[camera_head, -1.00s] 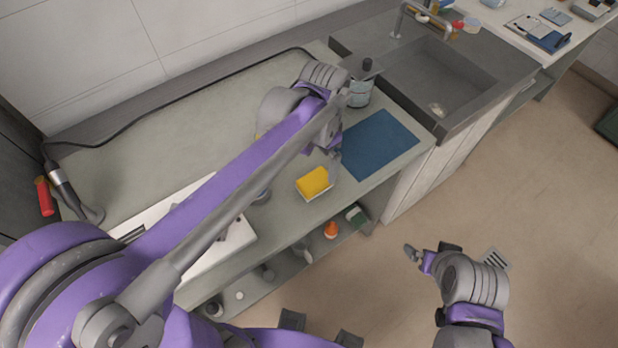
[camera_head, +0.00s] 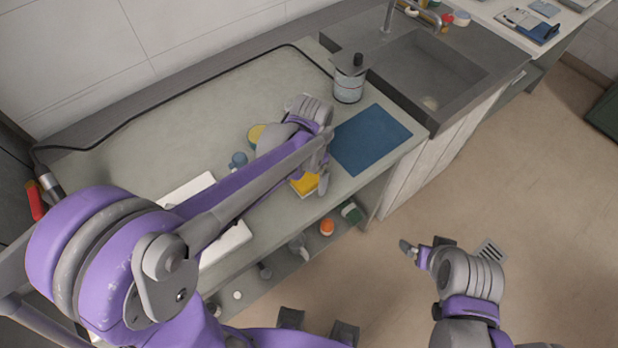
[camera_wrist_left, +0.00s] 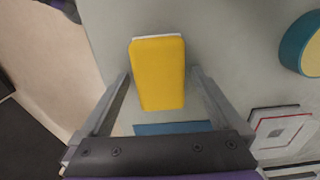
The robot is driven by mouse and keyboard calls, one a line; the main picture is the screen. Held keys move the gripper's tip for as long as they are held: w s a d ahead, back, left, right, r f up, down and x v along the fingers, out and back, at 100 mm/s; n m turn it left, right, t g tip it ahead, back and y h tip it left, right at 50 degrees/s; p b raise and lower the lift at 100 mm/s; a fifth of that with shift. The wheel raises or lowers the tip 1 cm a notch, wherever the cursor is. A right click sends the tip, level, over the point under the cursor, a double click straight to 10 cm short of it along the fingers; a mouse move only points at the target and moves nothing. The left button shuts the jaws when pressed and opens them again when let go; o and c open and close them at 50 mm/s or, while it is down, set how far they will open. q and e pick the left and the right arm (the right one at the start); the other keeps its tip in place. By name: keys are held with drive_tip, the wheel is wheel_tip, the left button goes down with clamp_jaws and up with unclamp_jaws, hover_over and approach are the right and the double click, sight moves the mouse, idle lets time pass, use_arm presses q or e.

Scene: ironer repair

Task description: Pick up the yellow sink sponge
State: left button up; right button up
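The yellow sink sponge (camera_head: 304,186) with a pale underside lies on the grey worktop near its front edge, partly hidden by my left gripper in the head view. In the left wrist view the sponge (camera_wrist_left: 158,72) lies between and just beyond the spread fingers. My left gripper (camera_wrist_left: 160,92) is open, with a gap visible on both sides of the sponge; in the head view the left gripper (camera_head: 318,184) is above and beside it. My right gripper (camera_head: 412,250) is away over the floor, its fingers too small to judge.
A blue mat (camera_head: 370,139) lies right of the sponge on the worktop. A bottle (camera_head: 348,84) stands behind it, near the sink (camera_head: 428,75). A round yellow-and-blue item (camera_wrist_left: 302,45) is near the gripper. A shelf below holds an orange-capped item (camera_head: 327,227).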

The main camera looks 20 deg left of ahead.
sight(311, 175)
use_arm(q)
drive_tip(key=c, duration=1.4)
wheel_tip(311, 175, up, 10)
drive_tip(key=shift+r+p, duration=0.1)
drive_tip(key=shift+p, duration=0.2)
drive_tip(key=o, duration=0.8)
drive_tip(key=c, duration=0.6)
